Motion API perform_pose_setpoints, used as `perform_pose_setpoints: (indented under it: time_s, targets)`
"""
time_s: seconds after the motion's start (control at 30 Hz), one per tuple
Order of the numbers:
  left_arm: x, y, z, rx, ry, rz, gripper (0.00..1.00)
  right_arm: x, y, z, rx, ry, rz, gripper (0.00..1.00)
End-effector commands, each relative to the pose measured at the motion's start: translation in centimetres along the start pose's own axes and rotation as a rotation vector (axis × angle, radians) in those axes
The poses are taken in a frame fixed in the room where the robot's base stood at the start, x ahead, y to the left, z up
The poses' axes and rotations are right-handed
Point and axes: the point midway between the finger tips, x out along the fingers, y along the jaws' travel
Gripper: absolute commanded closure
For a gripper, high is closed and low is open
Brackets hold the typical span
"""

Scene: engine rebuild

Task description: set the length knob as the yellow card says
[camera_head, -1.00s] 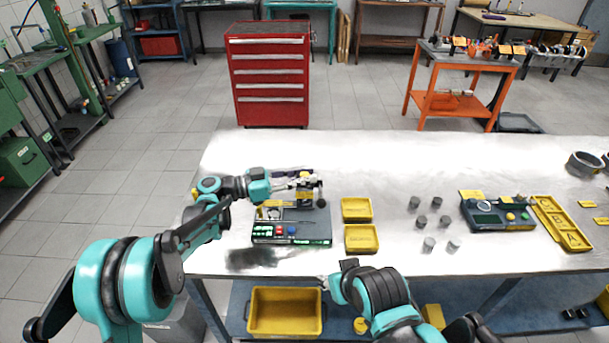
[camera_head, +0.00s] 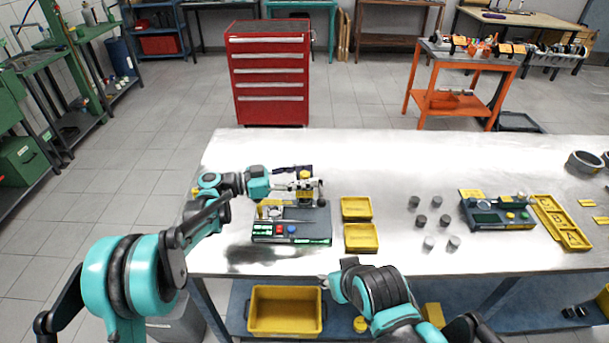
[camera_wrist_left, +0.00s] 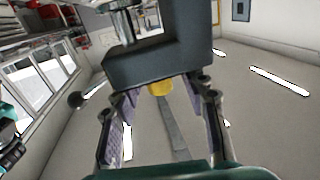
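A dark grey bench device (camera_head: 290,240) with green displays and a red and a blue button stands on the left of the table.
Two yellow trays (camera_head: 361,238) stand right of the device. Several grey cylinders (camera_head: 423,220) stand mid-table. Another device (camera_head: 497,213) and a long yellow tray (camera_head: 563,222) are further right. The table's back middle is clear.

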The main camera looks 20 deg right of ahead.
Motion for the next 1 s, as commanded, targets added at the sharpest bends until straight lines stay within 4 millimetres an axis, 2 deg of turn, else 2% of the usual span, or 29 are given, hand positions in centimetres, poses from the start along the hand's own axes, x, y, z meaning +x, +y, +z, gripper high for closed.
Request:
perform_pose_setpoints:
  time_s: [0.17, 0.27, 0.5, 0.7, 0.83, 1.0]
  targets:
    - [-0.3, 0.0, 0.0, 0.0, 0.0, -0.001, 0.56, 0.0, 0.0, 0.0, 0.0, 0.0, 0.0, 0.6]
    - [-1.4, -0.1, 0.0, 0.0, 0.0, -0.003, 0.56, 0.0, 0.0, 0.0, 0.0, 0.0, 0.0, 0.6]
    - [-6.6, -0.1, 0.0, 0.0, 0.0, -0.004, 0.56, 0.0, 0.0, 0.0, 0.0, 0.0, 0.0, 0.6]
    - [-10.3, -0.1, 0.0, 0.0, 0.0, -0.002, 0.56, 0.0, 0.0, 0.0, 0.0, 0.0, 0.0, 0.6]
    - [-11.6, 0.0, 0.0, 0.0, 0.0, -0.001, 0.56, 0.0, 0.0, 0.0, 0.0, 0.0, 0.0, 0.6]
    - [-12.0, 0.0, 0.0, 0.0, 0.0, 0.0, 0.56, 0.0, 0.0, 0.0, 0.0, 0.0, 0.0, 0.6]
